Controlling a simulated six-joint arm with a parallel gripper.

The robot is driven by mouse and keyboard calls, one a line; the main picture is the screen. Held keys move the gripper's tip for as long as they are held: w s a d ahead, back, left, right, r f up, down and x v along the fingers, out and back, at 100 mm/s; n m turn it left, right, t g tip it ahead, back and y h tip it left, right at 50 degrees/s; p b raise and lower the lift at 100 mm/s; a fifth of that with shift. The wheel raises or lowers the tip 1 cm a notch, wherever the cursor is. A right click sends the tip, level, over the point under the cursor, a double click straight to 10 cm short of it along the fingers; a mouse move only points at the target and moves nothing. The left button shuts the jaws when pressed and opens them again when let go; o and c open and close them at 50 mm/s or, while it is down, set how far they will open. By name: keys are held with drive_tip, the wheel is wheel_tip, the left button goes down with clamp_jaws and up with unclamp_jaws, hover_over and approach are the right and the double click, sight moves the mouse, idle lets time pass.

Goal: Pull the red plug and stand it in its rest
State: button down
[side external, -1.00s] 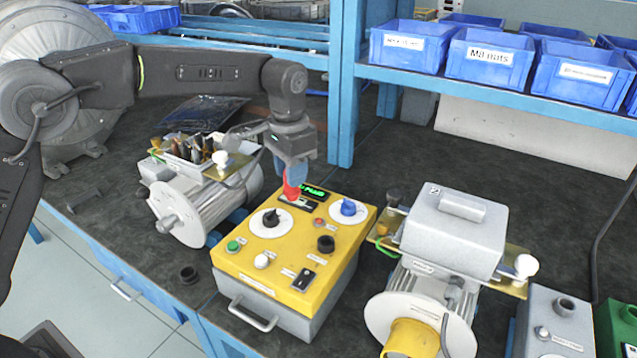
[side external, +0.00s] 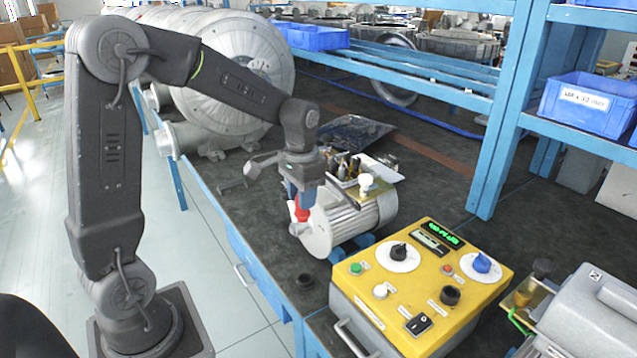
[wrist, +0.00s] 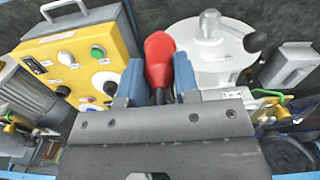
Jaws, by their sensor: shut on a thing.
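My gripper (side external: 302,196) is shut on the red plug (side external: 301,212) and holds it up beside the silver motor at the left of the yellow control box (side external: 425,278). In the wrist view the red plug (wrist: 158,50) sits between my two blue fingers, with its dark narrower part toward the gripper body. The plug is clear of the yellow box.
The silver motor (side external: 345,222) is close behind the plug, with an open tray of parts above it. The yellow box carries knobs, buttons and a lit green display (side external: 445,232). Blue shelving with bins (side external: 590,101) stands at the right.

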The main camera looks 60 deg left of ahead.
wheel_tip(320, 180, down, 13)
drive_tip(key=shift+f, duration=0.15)
idle(0.4)
drive_tip(key=shift+f, duration=2.15)
drive_tip(key=shift+f, duration=1.3)
drive_tip(key=c, duration=0.8)
unclamp_jaws()
